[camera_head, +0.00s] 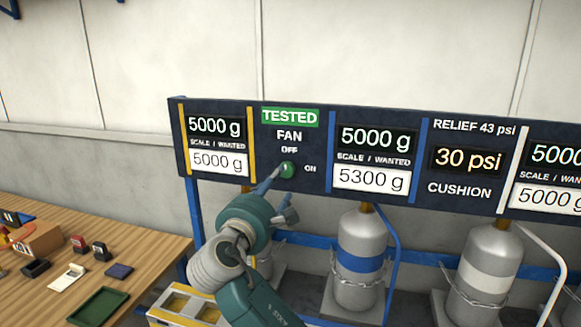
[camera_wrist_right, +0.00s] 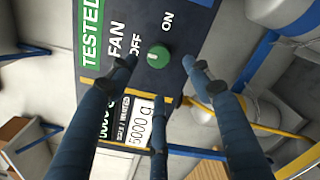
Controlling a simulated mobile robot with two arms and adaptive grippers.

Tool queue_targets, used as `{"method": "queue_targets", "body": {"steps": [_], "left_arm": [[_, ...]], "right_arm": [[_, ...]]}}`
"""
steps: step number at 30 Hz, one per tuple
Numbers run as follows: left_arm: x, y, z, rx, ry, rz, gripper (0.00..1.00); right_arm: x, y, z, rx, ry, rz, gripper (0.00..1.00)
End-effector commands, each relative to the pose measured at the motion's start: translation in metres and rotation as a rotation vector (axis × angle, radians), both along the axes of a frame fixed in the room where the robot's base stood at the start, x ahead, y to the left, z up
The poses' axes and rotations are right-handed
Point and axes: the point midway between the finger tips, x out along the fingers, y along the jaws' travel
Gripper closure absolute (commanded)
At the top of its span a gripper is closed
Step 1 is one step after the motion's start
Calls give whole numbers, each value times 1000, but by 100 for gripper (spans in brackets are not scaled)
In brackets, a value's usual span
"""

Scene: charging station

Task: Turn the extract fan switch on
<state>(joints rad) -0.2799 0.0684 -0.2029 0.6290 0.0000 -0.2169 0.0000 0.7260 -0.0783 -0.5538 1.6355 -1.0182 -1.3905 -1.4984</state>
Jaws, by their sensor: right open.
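The fan switch is a round green knob (camera_head: 288,169) on the dark panel, under the words FAN and OFF, with ON to its right. In the right wrist view the knob (camera_wrist_right: 160,56) has a pale mark on its OFF side. My right gripper (camera_head: 282,186) is just in front of the panel, one finger overlapping the knob's left edge in the head view. In the wrist view its blue fingers (camera_wrist_right: 160,72) are spread around the knob, open and empty; I cannot tell whether any touches it. My left gripper is out of view.
A green TESTED label (camera_head: 290,117) sits above the switch. Scale displays flank it, with a yellow strip (camera_head: 251,145) on the left. Grey cylinders (camera_head: 362,238) stand below the panel. A wooden table (camera_head: 150,250) with small items is at the left.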

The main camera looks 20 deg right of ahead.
Motion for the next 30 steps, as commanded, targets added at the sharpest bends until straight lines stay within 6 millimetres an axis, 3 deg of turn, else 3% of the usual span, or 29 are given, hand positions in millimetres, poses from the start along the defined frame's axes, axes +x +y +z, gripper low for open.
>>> {"method": "queue_targets", "body": {"steps": [11, 16, 23, 29, 30], "left_arm": [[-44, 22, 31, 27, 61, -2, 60], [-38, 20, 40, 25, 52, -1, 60], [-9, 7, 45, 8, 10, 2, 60], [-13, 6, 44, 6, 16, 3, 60], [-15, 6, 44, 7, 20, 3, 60]], "right_arm": [[56, -40, 4, -2, 3, -4, 50], [75, -52, 2, 0, 2, -3, 50], [84, -58, -1, 4, 0, -1, 50], [84, -58, -1, 4, 0, -1, 50], [84, -58, -1, 3, 1, -1, 55]]}}
